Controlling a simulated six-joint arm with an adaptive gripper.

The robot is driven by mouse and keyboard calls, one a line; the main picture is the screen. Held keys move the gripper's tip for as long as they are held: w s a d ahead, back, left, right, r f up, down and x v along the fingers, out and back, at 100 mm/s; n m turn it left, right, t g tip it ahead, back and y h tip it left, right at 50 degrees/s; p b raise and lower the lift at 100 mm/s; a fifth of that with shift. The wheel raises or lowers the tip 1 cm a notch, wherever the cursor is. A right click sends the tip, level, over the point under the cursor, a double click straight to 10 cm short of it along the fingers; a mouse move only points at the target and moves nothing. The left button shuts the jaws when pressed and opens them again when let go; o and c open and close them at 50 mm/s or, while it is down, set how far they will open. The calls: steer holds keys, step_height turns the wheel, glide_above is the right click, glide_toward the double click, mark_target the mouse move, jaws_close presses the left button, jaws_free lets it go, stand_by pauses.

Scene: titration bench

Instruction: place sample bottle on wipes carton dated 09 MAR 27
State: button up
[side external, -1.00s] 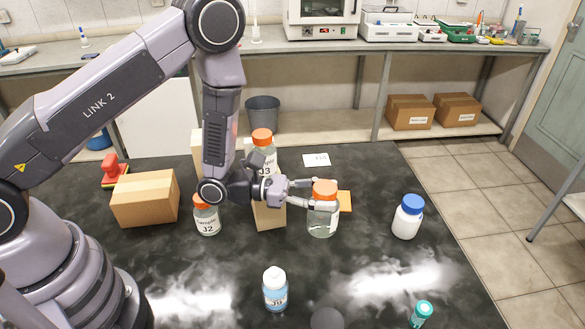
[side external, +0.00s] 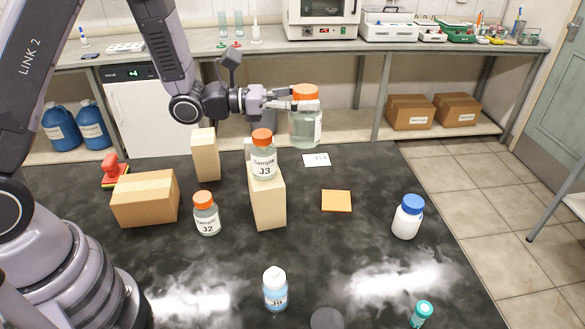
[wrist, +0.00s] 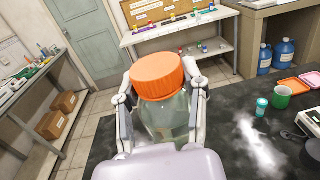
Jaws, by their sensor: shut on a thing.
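My gripper (side external: 291,99) is shut on a clear bottle with an orange cap (side external: 306,120), held upright in the air above the back of the black bench. In the wrist view the same held bottle (wrist: 162,100) sits between both fingers. Sample bottle J3 (side external: 263,158), orange-capped, stands on a tall pale block (side external: 268,205). Sample bottle J2 (side external: 207,215) stands on the bench. A brown carton (side external: 145,202) lies at the left, and another pale block (side external: 205,155) stands behind. I can read no date on any carton.
An orange pad (side external: 336,201) and a white card (side external: 316,159) lie on the bench. A blue-capped white bottle (side external: 407,218) stands at the right, a small blue bottle (side external: 275,290) at the front. A red stamp (side external: 114,172) is at the left. The right middle is mostly clear.

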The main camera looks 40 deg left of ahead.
steer(key=w+a+n+t+y, duration=0.1)
steer(key=a+n+t+y, duration=0.3)
steer(key=a, duration=1.3)
steer(key=a+n+t+y, duration=0.2)
steer(key=a+n+y, duration=0.35)
steer(key=a, duration=1.15)
steer(key=shift+m+y, duration=0.65)
steer(key=shift+m, duration=0.1)
steer(key=shift+w+a+f, duration=0.1)
steer(key=shift+a+f, duration=0.05)
steer(key=shift+f, duration=3.1)
steer(key=shift+w+a+f, duration=0.1)
steer(key=shift+a+f, duration=0.05)
steer(key=shift+f, duration=3.1)
steer(key=shift+f, duration=0.2)
steer(key=o, duration=1.2)
